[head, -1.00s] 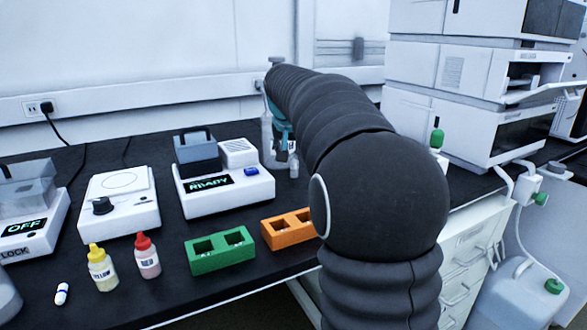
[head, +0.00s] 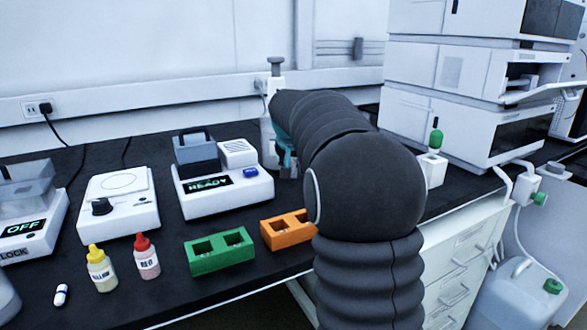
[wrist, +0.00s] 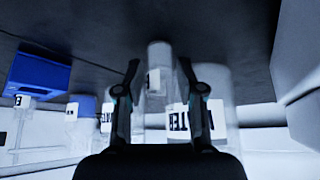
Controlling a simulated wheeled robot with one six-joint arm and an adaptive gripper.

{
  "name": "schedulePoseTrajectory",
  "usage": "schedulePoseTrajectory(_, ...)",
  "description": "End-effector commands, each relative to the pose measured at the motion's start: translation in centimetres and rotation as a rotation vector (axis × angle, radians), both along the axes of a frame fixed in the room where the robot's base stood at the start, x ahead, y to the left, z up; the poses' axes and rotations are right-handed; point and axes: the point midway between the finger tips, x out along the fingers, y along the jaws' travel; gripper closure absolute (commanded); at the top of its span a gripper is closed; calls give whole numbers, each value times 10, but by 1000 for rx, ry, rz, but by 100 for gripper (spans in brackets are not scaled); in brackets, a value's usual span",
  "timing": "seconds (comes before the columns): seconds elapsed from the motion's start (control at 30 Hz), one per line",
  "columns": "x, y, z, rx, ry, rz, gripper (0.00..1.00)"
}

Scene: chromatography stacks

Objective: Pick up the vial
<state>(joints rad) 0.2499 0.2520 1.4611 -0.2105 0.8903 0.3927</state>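The vial (wrist: 159,54), a small clear cylinder with a pale label, shows at the middle of the wrist view. In the head view I cannot make it out, as my arm and gripper cover that spot. My gripper (wrist: 159,66) is open, with one finger on each side of the vial in the picture. There are gaps between the fingers and the vial. I cannot tell whether the vial is between the fingertips or still beyond them. In the head view my gripper (head: 287,166) is low over the bench, right of the READY device.
A WATER bottle (wrist: 205,92) stands close by the vial. The READY device (head: 228,193) is left of my gripper. Orange (head: 288,231) and green (head: 220,252) racks, red (head: 147,262) and yellow (head: 101,273) bottles stand nearer. White instruments (head: 455,115) stack at right.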

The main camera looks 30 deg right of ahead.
Motion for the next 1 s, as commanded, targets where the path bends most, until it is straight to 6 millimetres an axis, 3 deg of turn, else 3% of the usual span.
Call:
schedulePoseTrajectory(0.03,0,0,0,0,0,0,82)
schedulePoseTrajectory(0.1,0,0,0,0,0,0,97)
schedulePoseTrajectory(0.2,0,0,0,0,0,0,100)
schedulePoseTrajectory(0.47,0,0,2,-1,-1,0,100)
schedulePoseTrajectory(0.67,0,0,14,0,-2,0,100)
schedulePoseTrajectory(1.0,-41,26,12,-1,-2,1,100)
